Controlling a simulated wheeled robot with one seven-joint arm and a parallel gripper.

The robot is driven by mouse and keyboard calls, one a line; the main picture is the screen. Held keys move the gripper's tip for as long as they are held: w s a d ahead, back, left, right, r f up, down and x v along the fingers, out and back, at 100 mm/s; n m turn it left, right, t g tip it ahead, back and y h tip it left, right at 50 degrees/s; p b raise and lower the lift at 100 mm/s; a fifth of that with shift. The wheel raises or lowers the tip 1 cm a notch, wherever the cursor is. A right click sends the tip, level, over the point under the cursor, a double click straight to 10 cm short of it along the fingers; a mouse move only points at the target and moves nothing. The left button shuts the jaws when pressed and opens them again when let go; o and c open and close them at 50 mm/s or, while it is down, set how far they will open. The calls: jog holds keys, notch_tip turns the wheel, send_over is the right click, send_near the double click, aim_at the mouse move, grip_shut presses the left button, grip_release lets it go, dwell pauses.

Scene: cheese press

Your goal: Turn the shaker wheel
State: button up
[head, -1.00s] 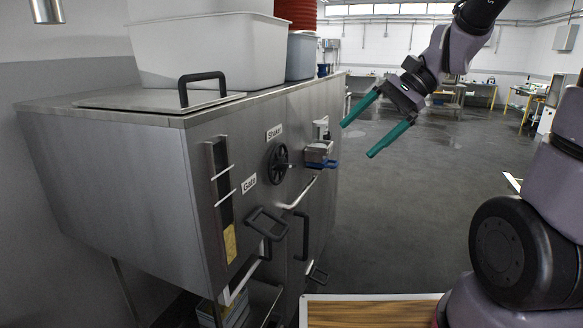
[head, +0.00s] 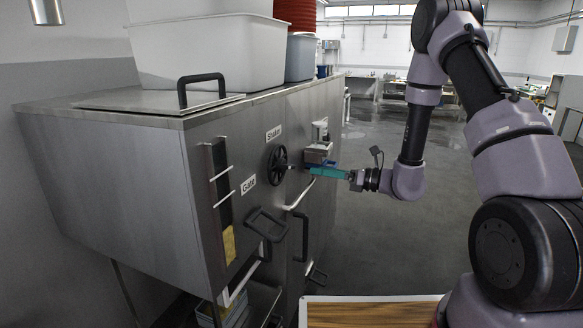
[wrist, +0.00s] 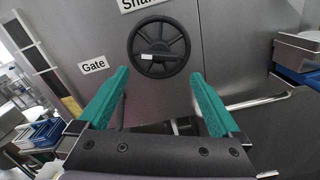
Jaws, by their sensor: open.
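The shaker wheel (head: 277,165) is a black spoked handwheel on the front of the steel machine, below a label reading "Shaker". In the wrist view the wheel (wrist: 159,47) is upper centre, ahead of and between my fingertips in the picture. My gripper (head: 312,170) has green fingers and is to the right of the wheel in the head view, pointing toward the machine front. In the wrist view my gripper (wrist: 158,75) is open, with nothing between the fingers. I see no contact with the wheel.
A "Gate" label (head: 249,181) and a slotted gate panel (head: 222,185) lie left of the wheel. A small metal box with a blue part (head: 318,152) sticks out on the right. Handles (head: 267,224) project below. Open floor (head: 375,245) lies to the right.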

aim_at(292, 166)
jog(key=x, duration=1)
jog(key=shift+a, duration=0.15)
jog(key=c, duration=1.1)
